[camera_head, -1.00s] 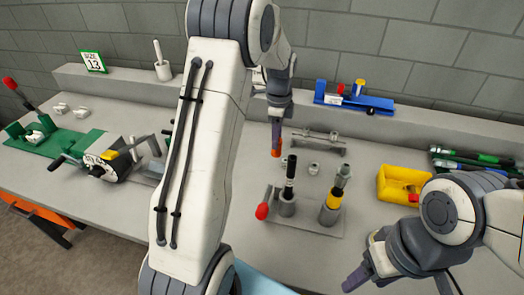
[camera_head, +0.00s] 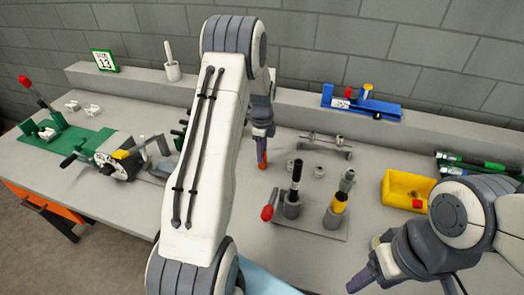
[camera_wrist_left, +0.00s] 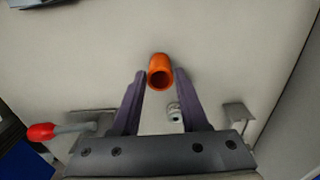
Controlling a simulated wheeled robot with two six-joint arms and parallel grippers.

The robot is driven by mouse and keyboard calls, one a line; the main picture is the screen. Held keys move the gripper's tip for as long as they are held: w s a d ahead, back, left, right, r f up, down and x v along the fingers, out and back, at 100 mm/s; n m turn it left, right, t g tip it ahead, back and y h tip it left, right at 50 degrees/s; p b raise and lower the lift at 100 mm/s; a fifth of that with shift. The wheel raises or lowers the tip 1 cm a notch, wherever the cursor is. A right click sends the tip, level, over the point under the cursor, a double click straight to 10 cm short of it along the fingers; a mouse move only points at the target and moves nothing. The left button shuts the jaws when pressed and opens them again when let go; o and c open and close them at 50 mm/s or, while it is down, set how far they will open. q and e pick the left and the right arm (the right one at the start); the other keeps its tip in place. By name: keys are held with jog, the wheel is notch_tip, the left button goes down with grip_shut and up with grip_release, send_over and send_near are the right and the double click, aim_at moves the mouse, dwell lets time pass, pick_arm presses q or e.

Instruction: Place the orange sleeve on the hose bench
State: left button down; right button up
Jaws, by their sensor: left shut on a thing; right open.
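My left gripper (camera_head: 262,136) is shut on the orange sleeve (camera_head: 262,158), above the grey bench top (camera_head: 225,258). In the left wrist view the sleeve (camera_wrist_left: 160,71) sits between the two dark fingertips, its round open end facing the camera. I cannot tell in the head view whether its lower end touches the bench. My right gripper (camera_head: 358,284) is open and empty at the lower right, above the bench front. Which part counts as the hose bench is not marked.
Right of the sleeve, a grey plate carries a black-topped post (camera_head: 296,176), a yellow-banded post (camera_head: 338,204) and a red-knobbed lever (camera_head: 268,212). A yellow bin (camera_head: 386,196) stands further right. A blue fixture (camera_head: 384,108) is on the back ledge. A crimper (camera_head: 116,158) stands left.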

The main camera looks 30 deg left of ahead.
pick_arm(q)
jog(key=shift+c, duration=2.1)
grip_release()
jog(key=shift+f, duration=0.1)
notch_tip(320, 180, up, 12)
jog(key=f, duration=0.1)
jog(key=s+d+r+n, duration=0.1)
jog(key=s+d+r, duration=0.1)
jog(key=d, duration=0.5)
jog(key=s+d+r+n, duration=0.1)
jog(key=s+d+r, duration=0.15)
jog(key=d, duration=0.45)
jog(key=s+d+r+n, duration=0.2)
jog(key=s+d+n, duration=0.1)
jog(key=s+d, duration=1.1)
jog(key=s+d+f+n+h, duration=0.1)
jog(key=s+d+n, duration=0.1)
jog(key=s, duration=0.9)
jog(key=shift+s+f+n+b, duration=0.25)
jog(key=shift+s+n+b, duration=0.1)
jog(key=shift+n, duration=0.05)
